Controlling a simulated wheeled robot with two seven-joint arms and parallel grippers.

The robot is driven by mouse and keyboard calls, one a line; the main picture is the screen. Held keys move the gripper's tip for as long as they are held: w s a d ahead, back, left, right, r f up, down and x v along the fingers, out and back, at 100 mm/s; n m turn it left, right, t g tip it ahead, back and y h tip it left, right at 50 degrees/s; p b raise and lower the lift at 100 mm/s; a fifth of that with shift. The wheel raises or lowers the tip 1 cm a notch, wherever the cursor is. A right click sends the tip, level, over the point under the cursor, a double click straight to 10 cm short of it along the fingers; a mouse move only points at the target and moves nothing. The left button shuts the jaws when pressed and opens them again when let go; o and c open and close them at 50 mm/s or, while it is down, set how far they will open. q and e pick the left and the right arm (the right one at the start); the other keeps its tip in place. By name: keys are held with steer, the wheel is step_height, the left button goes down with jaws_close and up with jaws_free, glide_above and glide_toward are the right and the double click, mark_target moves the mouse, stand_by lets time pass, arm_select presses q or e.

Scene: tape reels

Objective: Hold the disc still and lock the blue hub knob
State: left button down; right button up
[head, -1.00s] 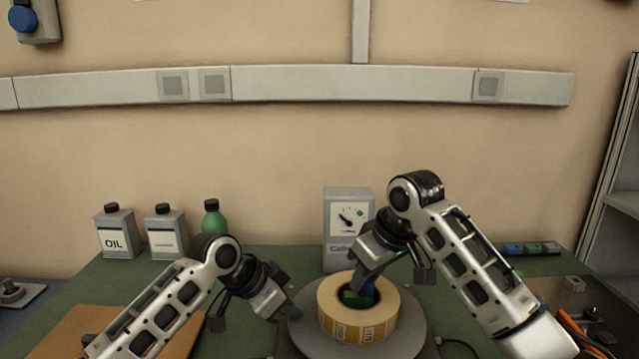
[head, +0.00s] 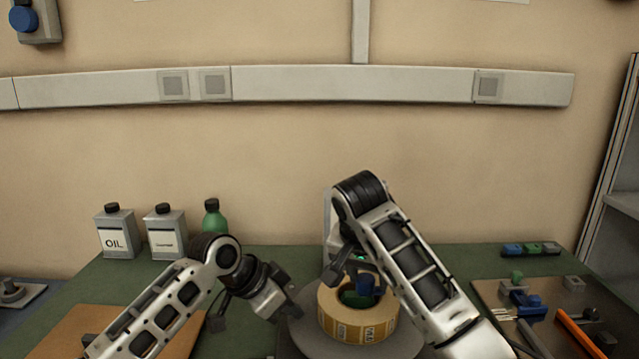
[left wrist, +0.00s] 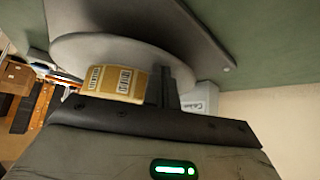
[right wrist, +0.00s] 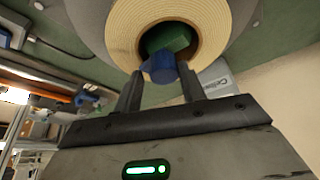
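The grey disc (head: 405,340) lies flat on the table with a cream tape roll (head: 340,325) on it; both also show in the left wrist view, the disc (left wrist: 75,48) and roll (left wrist: 117,84). The blue hub knob (head: 366,284) stands in the roll's hole over a green hub (right wrist: 168,40). My left gripper (head: 291,312) is at the disc's left edge, its fingers close together on the rim. My right gripper (right wrist: 161,70) is above the roll with a fingertip on each side of the knob (right wrist: 159,68), seemingly touching it. My right forearm hides part of the roll's surroundings.
A dial box (head: 328,235) stands behind the roll, mostly hidden by my right arm. Cans (head: 115,235) and a green bottle (head: 213,218) stand at the back left. A tray (head: 485,290) with tools and small parts lies at the right.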

arm_select(q)
steer(key=shift+s+f, duration=0.2)
steer(key=shift+f, duration=0.3)
arm_select(e)
steer(key=shift+r, duration=2.55)
arm_select(q)
step_height(320, 180, up, 5)
steer(key=p, duration=0.5)
steer(key=shift+w+r, duration=0.1)
steer(key=shift+w, duration=0.05)
steer(key=shift+r+p, duration=0.75)
steer(key=shift+r, duration=0.05)
arm_select(e)
step_height(320, 180, up, 6)
arm_select(q)
steer(key=shift+f, duration=0.1)
arm_select(e)
steer(key=shift+w, duration=0.1)
